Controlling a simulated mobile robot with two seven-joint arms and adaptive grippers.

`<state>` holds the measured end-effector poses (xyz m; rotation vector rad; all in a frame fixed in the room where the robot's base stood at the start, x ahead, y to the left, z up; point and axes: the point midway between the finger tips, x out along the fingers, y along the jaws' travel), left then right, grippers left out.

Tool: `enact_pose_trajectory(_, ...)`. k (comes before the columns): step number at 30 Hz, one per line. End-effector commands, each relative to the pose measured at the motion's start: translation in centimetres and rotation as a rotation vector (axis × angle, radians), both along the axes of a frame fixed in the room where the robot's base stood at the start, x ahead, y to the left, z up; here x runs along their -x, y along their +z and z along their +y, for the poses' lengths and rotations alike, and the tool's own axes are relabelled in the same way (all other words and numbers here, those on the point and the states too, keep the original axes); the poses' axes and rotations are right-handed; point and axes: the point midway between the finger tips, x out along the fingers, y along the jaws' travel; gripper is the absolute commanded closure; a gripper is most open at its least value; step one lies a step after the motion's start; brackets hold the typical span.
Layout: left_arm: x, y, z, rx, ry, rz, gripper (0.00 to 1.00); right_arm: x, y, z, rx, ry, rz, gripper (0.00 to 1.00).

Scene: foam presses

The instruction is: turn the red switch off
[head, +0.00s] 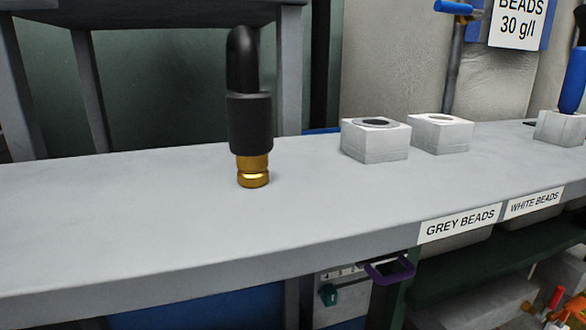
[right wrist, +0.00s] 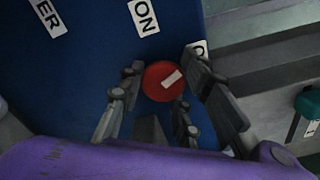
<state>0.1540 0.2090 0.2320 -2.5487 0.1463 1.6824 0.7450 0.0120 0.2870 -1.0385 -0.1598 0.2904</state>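The red switch (right wrist: 164,82) is a round red knob with a white pointer mark, on a blue panel (right wrist: 85,85) in the right wrist view. Its mark slants toward the upper right, roughly at a partly hidden label starting with "O" (right wrist: 198,48). An "ON" label (right wrist: 143,16) is above the knob. My right gripper (right wrist: 162,74) is open, with its fingers on both sides of the knob. I cannot tell whether they touch it. The switch does not show in the head view. My left gripper is not in view.
In the head view a grey bench (head: 120,215) carries a black and brass nozzle (head: 250,125) and two light square blocks (head: 375,142) (head: 440,134). A teal knob (head: 328,294) and a purple bracket-like part (head: 390,270) are below its edge. A teal knob (right wrist: 309,103) is right of my gripper.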

Motion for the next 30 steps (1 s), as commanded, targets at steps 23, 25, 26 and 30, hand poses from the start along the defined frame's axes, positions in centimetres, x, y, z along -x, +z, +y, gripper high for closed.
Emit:
enact_pose_trajectory(23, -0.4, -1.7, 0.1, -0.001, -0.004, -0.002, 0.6, -0.4, 0.6, -0.3, -0.394, -0.007, 0.113, 0.5)
enact_pose_trajectory(25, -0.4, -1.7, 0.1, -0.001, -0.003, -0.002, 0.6, -0.3, 0.5, -0.3, -0.394, -0.006, 0.115, 0.5)
enact_pose_trajectory(26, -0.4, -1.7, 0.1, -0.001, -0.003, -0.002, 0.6, -0.3, 0.5, -0.3, -0.393, -0.005, 0.116, 0.5)
enact_pose_trajectory(30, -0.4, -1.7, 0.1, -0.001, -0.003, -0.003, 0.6, -0.2, 0.4, -0.2, -0.392, -0.005, 0.118, 0.5)
